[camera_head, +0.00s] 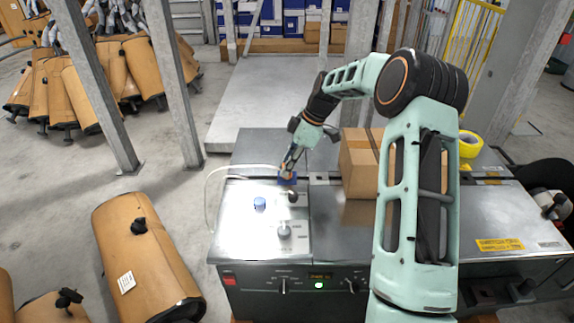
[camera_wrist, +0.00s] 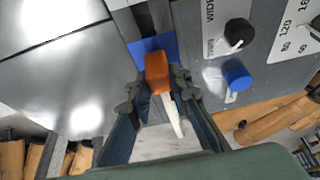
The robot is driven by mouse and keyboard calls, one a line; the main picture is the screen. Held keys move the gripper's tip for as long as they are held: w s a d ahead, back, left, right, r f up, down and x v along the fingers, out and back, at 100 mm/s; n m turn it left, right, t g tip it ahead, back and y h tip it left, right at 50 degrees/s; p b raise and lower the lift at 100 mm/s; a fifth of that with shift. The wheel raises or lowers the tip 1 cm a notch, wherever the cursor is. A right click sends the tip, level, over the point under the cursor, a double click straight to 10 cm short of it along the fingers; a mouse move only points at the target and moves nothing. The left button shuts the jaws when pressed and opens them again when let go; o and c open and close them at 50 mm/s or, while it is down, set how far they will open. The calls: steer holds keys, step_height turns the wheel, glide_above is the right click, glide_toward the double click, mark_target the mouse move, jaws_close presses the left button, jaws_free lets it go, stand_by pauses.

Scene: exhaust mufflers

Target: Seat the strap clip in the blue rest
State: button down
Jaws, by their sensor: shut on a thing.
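The strap clip is an orange piece with a pale tongue, seen in the wrist view (camera_wrist: 157,68). My gripper (camera_wrist: 160,84) is shut on it, one finger on each side. The orange end points toward the blue rest (camera_wrist: 138,47) and overlaps part of it in the picture. I cannot tell whether clip and rest touch. In the head view my gripper (camera_head: 290,164) points down just above the blue rest (camera_head: 287,181), at the back of the machine top.
A blue round knob (camera_wrist: 237,75) and a black dial (camera_wrist: 238,32) stand close beside the rest. A grey knob (camera_head: 284,231) is nearer the front of the panel.

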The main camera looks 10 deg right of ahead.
steer(key=c, duration=1.7)
jaws_free()
steer(key=v, duration=1.2)
steer(key=shift+a+f, duration=0.1)
